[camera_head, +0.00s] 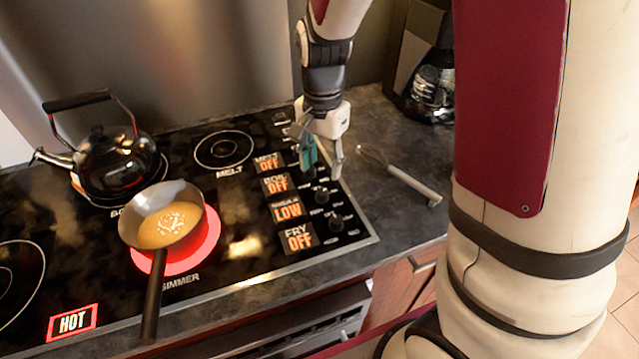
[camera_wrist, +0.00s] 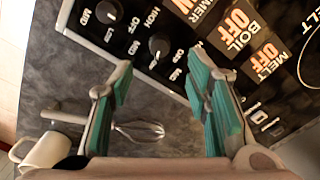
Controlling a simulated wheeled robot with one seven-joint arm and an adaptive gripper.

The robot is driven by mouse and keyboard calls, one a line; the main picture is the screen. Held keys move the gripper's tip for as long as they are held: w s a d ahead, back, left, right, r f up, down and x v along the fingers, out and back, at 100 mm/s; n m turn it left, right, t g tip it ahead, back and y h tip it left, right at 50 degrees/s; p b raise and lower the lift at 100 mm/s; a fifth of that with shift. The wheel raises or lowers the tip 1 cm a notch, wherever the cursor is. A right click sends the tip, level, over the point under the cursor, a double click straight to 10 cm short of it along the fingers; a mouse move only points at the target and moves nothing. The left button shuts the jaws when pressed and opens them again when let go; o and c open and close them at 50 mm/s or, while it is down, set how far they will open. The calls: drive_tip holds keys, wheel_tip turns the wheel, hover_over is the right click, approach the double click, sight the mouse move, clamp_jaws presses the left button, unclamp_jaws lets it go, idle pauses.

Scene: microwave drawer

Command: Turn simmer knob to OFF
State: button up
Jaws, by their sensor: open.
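The simmer knob (camera_head: 322,194) is a small black knob on the cooktop's right side, beside an orange display (camera_head: 287,208) reading LOW. My gripper (camera_head: 320,165), with teal finger pads, is open and empty above the far end of the knob row. Its fingers partly cover that end. In the wrist view the open fingertips (camera_wrist: 165,75) point toward the cooktop. Two black knobs show there, one ahead between the fingertips (camera_wrist: 160,46) and one farther left (camera_wrist: 109,10). I cannot tell for sure which of these is the simmer knob.
A pan (camera_head: 165,225) of soup sits on the glowing red simmer burner (camera_head: 212,240), its handle toward the front. A black kettle (camera_head: 112,165) stands behind it. A whisk (camera_head: 405,178) lies right of the cooktop. A coffee maker (camera_head: 432,85) stands at the back right.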

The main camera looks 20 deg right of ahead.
sight(322, 192)
wheel_tip(322, 192, down, 8)
drive_tip(key=shift+f, duration=0.15)
idle(0.3)
clamp_jaws()
